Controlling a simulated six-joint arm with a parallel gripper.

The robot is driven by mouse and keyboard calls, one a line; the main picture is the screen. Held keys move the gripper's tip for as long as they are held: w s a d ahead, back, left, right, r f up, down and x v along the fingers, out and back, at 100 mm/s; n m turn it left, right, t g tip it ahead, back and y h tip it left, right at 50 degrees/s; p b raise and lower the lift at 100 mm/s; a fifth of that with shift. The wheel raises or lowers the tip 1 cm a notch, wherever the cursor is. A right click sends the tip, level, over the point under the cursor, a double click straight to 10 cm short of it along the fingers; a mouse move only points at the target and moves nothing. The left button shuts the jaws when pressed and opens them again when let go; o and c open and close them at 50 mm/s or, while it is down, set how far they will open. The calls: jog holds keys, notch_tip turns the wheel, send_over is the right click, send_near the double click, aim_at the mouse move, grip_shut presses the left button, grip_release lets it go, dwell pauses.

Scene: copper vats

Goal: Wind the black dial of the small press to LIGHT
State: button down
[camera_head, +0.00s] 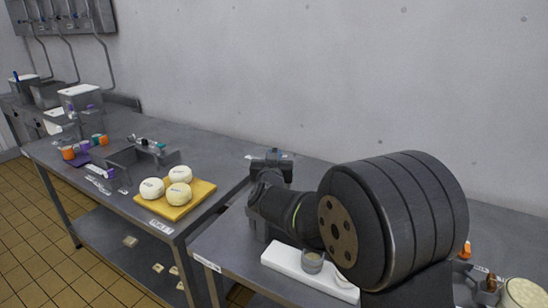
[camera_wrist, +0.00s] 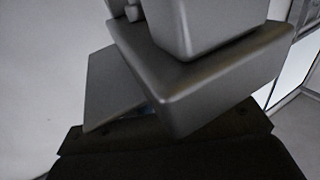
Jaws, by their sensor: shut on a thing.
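In the head view my gripper (camera_head: 270,168) is at the back of the near table, close to the wall, partly hidden by my own arm. In the wrist view its dark upper edge (camera_wrist: 165,143) fills the bottom, right against a grey metal body that I take for the small press (camera_wrist: 200,85). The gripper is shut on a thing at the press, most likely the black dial. The dial itself, its mark and the word LIGHT are hidden, so I cannot tell its setting.
A white board (camera_head: 290,262) and a small grey cup (camera_head: 312,262) are on the near table below my arm. A yellow board (camera_head: 200,200) with white rounds is on the left table. A pale round tub (camera_head: 522,293) stands at the right. The wall is close behind.

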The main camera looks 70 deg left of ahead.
jog(key=shift+s+t, duration=0.1)
jog(key=shift+t, duration=0.2)
jog(key=shift+s+a+r+m+t+h, duration=0.1)
jog(key=shift+m+t+h, duration=1)
jog(key=shift+m+t, duration=0.55)
jog(key=c, duration=1.4)
grip_release()
jog(key=v, duration=1.7)
jog(key=shift+s, duration=0.15)
